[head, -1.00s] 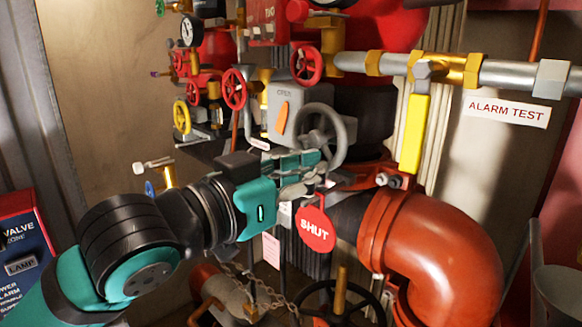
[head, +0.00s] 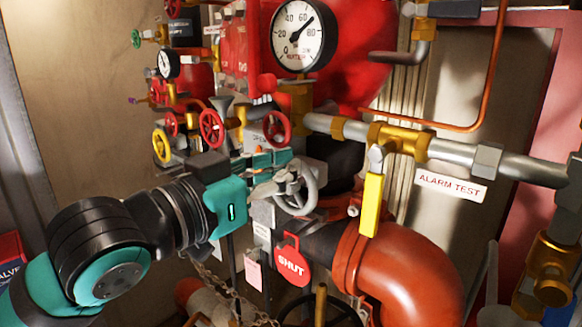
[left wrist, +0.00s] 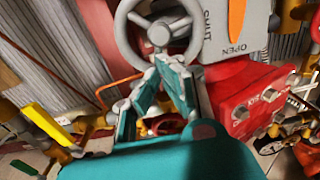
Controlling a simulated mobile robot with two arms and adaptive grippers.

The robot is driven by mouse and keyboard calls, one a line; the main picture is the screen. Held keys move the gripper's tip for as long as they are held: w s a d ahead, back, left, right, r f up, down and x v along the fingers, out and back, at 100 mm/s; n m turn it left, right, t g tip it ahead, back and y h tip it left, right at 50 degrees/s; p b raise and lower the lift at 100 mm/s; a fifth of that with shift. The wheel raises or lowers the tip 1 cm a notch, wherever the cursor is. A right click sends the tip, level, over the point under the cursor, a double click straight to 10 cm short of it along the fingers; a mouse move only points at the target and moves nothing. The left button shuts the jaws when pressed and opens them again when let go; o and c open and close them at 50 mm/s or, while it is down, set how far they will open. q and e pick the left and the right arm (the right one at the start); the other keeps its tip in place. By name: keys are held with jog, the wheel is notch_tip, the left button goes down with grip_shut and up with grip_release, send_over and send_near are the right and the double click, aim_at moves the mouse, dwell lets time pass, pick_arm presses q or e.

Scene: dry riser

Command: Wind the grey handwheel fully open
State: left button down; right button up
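The grey handwheel (head: 306,196) stands at the middle of the head view, partly hidden by my left gripper (head: 288,174). In the left wrist view the handwheel (left wrist: 157,34) shows its hub, spokes and rim beyond the fingers. My left gripper (left wrist: 156,80) has a gap between its fingers, with the tips close to the near side of the rim. I cannot tell whether they touch it. Behind the wheel is a grey indicator box (left wrist: 258,40) marked SHUT and OPEN. Its orange pointer (left wrist: 237,15) has one end near OPEN. My right gripper is not in view.
A red SHUT tag (head: 292,262) hangs below the wheel. A thick red pipe elbow (head: 410,265) and a yellow lever (head: 371,205) stand close on the right. Small red handwheels (head: 211,127) and a pressure gauge (head: 298,36) are above. A chain (head: 215,283) hangs below.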

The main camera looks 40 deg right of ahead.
pick_arm(q)
jog(key=shift+w+a+f, duration=0.25)
jog(key=shift+w+a, duration=0.55)
jog(key=shift+a, duration=0.15)
jog(key=shift+w+a+f, duration=0.25)
jog(key=shift+w+a, duration=0.5)
jog(key=shift+a, duration=0.15)
